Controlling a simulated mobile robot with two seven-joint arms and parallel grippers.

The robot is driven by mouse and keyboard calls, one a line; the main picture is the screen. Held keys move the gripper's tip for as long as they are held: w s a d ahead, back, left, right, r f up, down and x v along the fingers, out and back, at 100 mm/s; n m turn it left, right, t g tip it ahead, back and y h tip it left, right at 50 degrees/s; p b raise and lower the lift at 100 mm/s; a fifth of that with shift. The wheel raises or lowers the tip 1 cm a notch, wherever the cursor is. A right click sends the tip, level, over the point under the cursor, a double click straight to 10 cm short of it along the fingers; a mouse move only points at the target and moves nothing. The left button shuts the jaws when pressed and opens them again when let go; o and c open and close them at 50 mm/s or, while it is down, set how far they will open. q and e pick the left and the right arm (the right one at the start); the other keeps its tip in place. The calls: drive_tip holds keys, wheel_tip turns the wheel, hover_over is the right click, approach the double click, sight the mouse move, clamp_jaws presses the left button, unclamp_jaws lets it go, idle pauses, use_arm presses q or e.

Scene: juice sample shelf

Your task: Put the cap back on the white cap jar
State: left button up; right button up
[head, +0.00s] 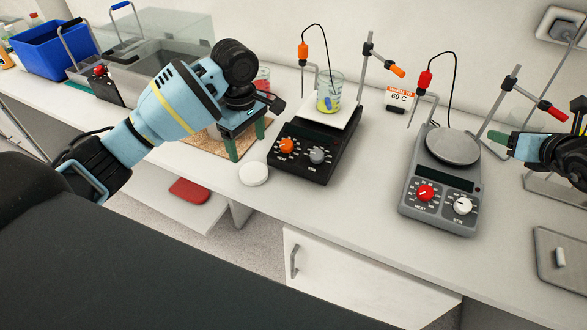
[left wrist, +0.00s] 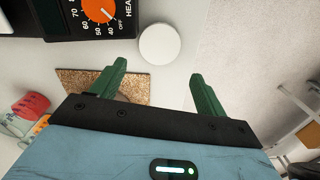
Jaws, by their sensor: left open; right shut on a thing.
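A round white cap (head: 254,174) lies flat on the counter, left of the black hotplate. It also shows in the left wrist view (left wrist: 159,44), just beyond the fingertips. My left gripper (head: 247,146) points down, its green fingers open and apart, with nothing between them; the cap is close by, not held. In the left wrist view my left gripper (left wrist: 157,70) spans a gap below the cap. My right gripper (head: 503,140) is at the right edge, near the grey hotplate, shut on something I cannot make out. I cannot identify the white cap jar.
The black hotplate (head: 312,165) carries a beaker (head: 329,92) with yellow liquid. The grey hotplate (head: 440,190) has a bare round plate. Clamp stands rise behind both. A cork mat (head: 205,142) lies under my left gripper. A blue bin (head: 50,48) stands at back left.

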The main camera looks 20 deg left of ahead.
sight(253, 171)
use_arm(q)
drive_tip(key=shift+f, duration=1.75)
drive_tip(key=shift+d+f, duration=0.1)
drive_tip(key=shift+f, duration=2.5)
use_arm(e)
drive_tip(key=shift+r, duration=0.15)
use_arm(q)
drive_tip(key=c, duration=0.6)
drive_tip(key=shift+c, duration=0.5)
drive_tip(key=shift+w+r, duration=0.1)
drive_tip(key=shift+r, duration=0.1)
